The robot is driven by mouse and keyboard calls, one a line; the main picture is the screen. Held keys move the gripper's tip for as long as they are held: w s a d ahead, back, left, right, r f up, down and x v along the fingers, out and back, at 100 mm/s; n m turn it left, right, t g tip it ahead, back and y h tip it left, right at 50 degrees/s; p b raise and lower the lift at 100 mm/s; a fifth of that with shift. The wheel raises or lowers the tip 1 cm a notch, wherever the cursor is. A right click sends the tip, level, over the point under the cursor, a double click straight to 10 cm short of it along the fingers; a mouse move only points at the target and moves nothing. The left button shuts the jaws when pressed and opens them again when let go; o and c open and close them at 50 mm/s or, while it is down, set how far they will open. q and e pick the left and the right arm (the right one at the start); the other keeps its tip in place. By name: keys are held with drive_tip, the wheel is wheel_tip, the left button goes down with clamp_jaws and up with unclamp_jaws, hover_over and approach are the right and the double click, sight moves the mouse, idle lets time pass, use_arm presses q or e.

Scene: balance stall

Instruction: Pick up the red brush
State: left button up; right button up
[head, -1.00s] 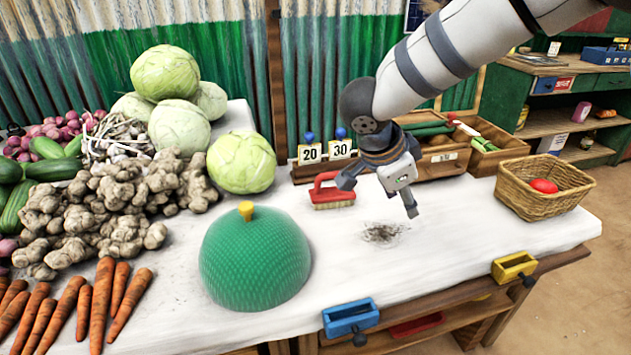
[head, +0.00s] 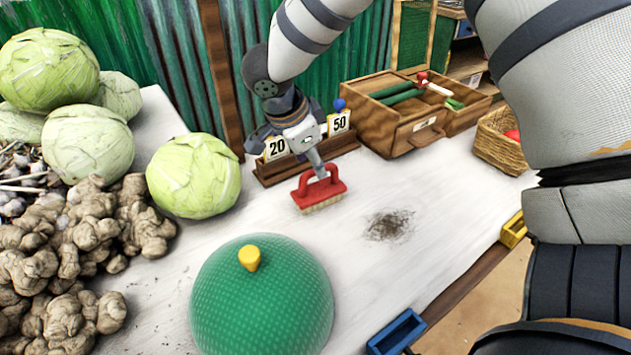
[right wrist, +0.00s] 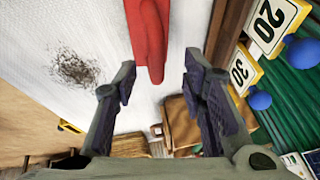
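The red brush (head: 327,191) stands bristles down on the white tabletop, in front of the number cards. My right gripper (head: 315,163) is just above its arched handle, with a finger in front of part of the handle. In the right wrist view, the two fingers of the right gripper (right wrist: 156,82) are spread apart. The end of the red brush's handle (right wrist: 150,35) shows in line with the gap between them, and I see no finger pressing on it. My left gripper is not in view.
Number cards (head: 276,148) stand in a wooden holder close behind the brush. A green dome (head: 262,305) with a yellow knob is in front. A cabbage (head: 193,176) is left. A dark dirt patch (head: 390,225) lies right, on otherwise clear table. A wooden box (head: 395,130) stands behind.

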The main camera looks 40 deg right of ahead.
hover_over(319, 184)
drive_tip(key=s+a, duration=0.1)
wheel_tip(319, 184, down, 4)
drive_tip(key=shift+a+f, duration=0.1)
clamp_jaws()
